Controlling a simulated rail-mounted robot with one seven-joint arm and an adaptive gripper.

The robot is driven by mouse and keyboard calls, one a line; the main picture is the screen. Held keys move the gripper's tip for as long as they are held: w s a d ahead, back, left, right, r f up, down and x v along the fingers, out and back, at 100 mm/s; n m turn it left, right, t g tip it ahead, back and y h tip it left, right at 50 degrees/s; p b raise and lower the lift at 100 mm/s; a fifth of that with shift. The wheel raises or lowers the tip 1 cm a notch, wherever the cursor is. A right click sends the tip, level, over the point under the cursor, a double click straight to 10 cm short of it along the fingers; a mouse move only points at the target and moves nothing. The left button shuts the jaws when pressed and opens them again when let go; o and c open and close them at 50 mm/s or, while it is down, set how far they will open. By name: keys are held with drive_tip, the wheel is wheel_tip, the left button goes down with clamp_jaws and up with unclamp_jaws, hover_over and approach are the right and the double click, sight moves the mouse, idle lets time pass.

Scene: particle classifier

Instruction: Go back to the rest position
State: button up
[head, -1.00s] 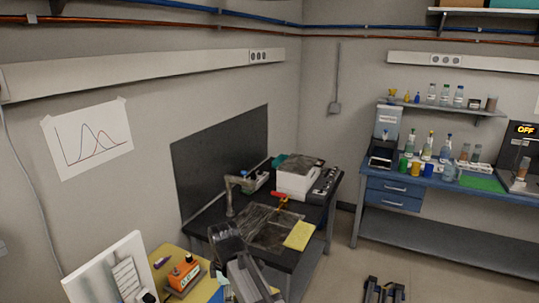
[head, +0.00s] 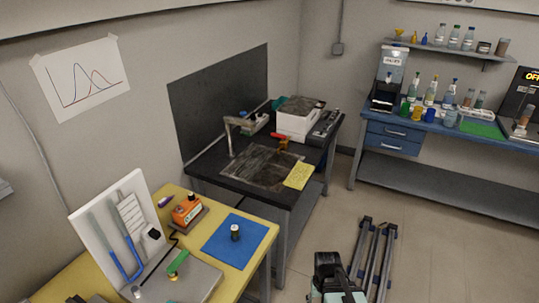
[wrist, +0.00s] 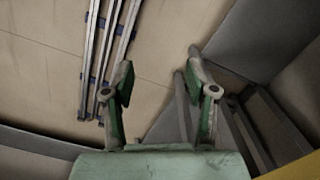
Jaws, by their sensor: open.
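My gripper (wrist: 159,78) is open and empty in the wrist view. Its two green-and-grey fingers stand apart, with bare floor and the dark legs of a bench beyond them. In the head view, a black and pale green part of my arm shows at the bottom edge, over the floor to the right of the yellow table (head: 203,200). The fingers cannot be made out there.
The yellow table bears a blue mat (head: 220,250) with a small vial (head: 235,232), an orange device (head: 187,209) and a white stand (head: 92,207). A black sink bench (head: 215,179) stands behind. Rails (head: 372,262) lie on open floor.

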drive_tip(key=s+f+g+b, duration=0.6)
drive_tip(key=s+f+b, duration=0.2)
drive_tip(key=s+f, duration=1.5)
drive_tip(key=s, duration=0.2)
drive_tip(key=shift+s+f, duration=0.3)
drive_tip(key=shift+f, duration=0.1)
